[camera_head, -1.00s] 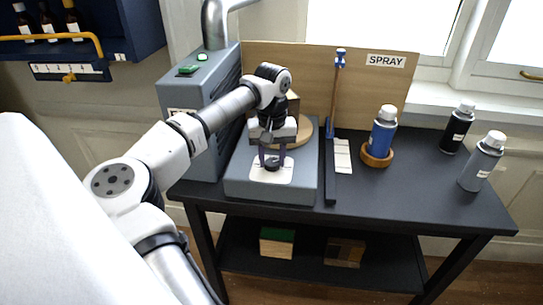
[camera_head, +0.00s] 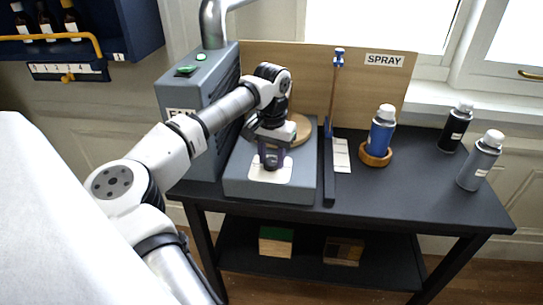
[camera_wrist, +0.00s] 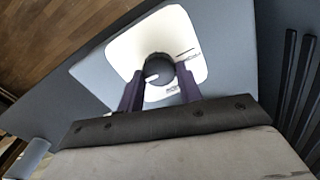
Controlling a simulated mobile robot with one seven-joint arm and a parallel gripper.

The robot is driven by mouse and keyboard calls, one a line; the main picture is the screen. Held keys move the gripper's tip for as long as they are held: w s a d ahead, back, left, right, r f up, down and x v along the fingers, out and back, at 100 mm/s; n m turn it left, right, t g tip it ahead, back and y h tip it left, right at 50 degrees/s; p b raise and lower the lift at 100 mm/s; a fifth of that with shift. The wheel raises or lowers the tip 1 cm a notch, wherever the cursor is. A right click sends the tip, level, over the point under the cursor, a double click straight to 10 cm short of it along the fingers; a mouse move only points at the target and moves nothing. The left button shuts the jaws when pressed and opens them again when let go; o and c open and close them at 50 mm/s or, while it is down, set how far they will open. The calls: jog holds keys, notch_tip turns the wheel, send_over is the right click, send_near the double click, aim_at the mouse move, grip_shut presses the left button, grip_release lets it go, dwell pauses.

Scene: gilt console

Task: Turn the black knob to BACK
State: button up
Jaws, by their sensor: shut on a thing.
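The black knob (camera_wrist: 159,68) sits on a white plate (camera_wrist: 120,48) on the grey base box (camera_head: 240,184). In the wrist view the purple fingers of my gripper (camera_wrist: 160,84) stand on either side of the knob and are shut on it. A small white mark shows near the knob's lower left edge. Small dark lettering is printed on the plate at right and below, too small to read surely. In the head view my gripper (camera_head: 271,163) points down over the plate and mostly hides the knob.
A round wooden disc (camera_head: 301,129) lies behind my gripper. A grey cabinet (camera_head: 200,115) stands close at left. A dark rail with a wooden rod (camera_head: 334,100) stands to the right. Farther right are a blue spray can (camera_head: 381,131) in a wooden ring, a black can (camera_head: 455,128) and a grey can (camera_head: 482,161).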

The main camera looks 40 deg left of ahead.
aim_at(272, 161)
jog(key=o, duration=1)
notch_tip(272, 161, up, 14)
jog(key=b, duration=0.2)
jog(key=shift+f, duration=0.1)
dwell(0.3)
